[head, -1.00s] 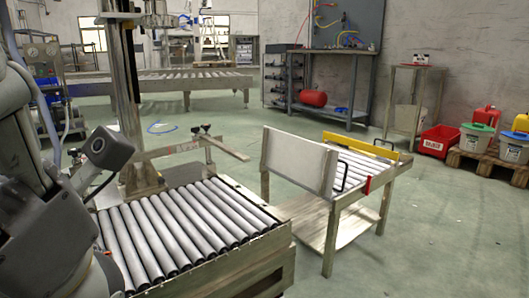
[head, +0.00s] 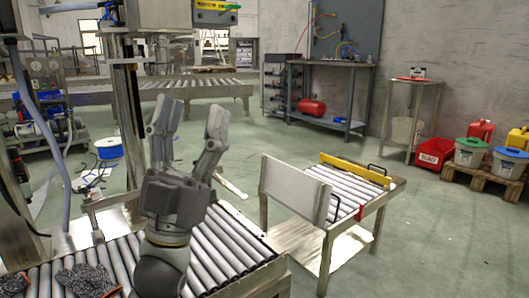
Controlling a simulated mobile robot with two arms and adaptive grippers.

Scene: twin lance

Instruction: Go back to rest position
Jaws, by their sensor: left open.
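My left gripper (head: 190,132) is open and empty in the middle left of the head view. Its two fingers point up and stand apart above the near roller conveyor (head: 232,238). It touches nothing that I can see, and it hides part of the rollers behind it. My right gripper does not show.
A metal post (head: 126,115) of a machine stands just left of my left gripper. Grey gloves (head: 88,281) lie on the rollers at the lower left. A small roller table (head: 372,195) with a white panel (head: 294,189) stands to the right.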

